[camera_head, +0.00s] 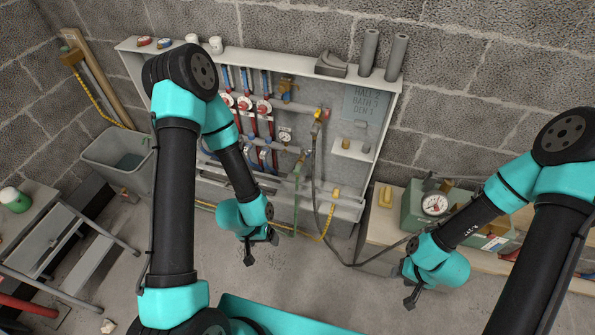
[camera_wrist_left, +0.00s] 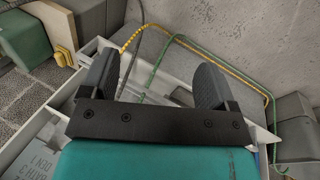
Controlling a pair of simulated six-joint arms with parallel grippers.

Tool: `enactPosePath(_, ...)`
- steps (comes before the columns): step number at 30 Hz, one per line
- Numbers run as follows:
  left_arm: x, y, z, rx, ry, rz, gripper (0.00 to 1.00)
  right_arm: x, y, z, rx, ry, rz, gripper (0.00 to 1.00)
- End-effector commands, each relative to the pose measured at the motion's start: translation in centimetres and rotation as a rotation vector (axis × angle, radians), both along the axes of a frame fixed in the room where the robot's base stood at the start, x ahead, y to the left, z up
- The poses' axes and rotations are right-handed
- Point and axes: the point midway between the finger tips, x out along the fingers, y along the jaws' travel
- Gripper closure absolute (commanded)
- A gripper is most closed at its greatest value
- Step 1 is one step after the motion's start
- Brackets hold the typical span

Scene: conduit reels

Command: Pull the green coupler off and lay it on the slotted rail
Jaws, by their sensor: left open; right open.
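A small green coupler (camera_head: 298,168) shows inside the wall cabinet in the head view, at the top of a green hose that hangs down; its fine detail is too small to tell. A pale rail (camera_head: 346,207), which looks like the slotted rail, runs along the cabinet's lower front; its slots are not clear. My left gripper (camera_head: 262,249) is open and empty, in front of and below the cabinet, apart from the coupler. Its open fingers fill the left wrist view (camera_wrist_left: 155,85). My right gripper (camera_head: 408,286) is open and empty, in front of the low bench at the right.
A yellow braided hose (camera_head: 325,228) and a dark hose (camera_head: 335,256) droop below the cabinet (camera_head: 384,130). A green gauge box (camera_head: 412,212) stands on the right bench. A grey bin (camera_head: 110,176) and steps (camera_head: 85,262) are at the left. The floor between is clear.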

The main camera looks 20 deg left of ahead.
Motion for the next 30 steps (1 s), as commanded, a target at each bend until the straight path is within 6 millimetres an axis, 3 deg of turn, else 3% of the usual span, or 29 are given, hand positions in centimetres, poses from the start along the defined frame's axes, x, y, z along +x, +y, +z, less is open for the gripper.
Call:
enactPosePath(5,2.2,-0.1,-1.1,0.01,-0.076,0.0,0.16,0.0,0.0,0.0,0.0,0.0,0.0,0.56)
enactPosePath(21,18.0,-1.0,-6.6,0.127,-0.717,0.009,0.16,0.0,0.0,0.0,0.0,0.0,0.0,0.56)
enactPosePath(30,24.4,-1.4,-7.5,0.224,-1.09,0.042,0.16,0.0,0.0,0.0,0.0,0.0,0.0,0.56)
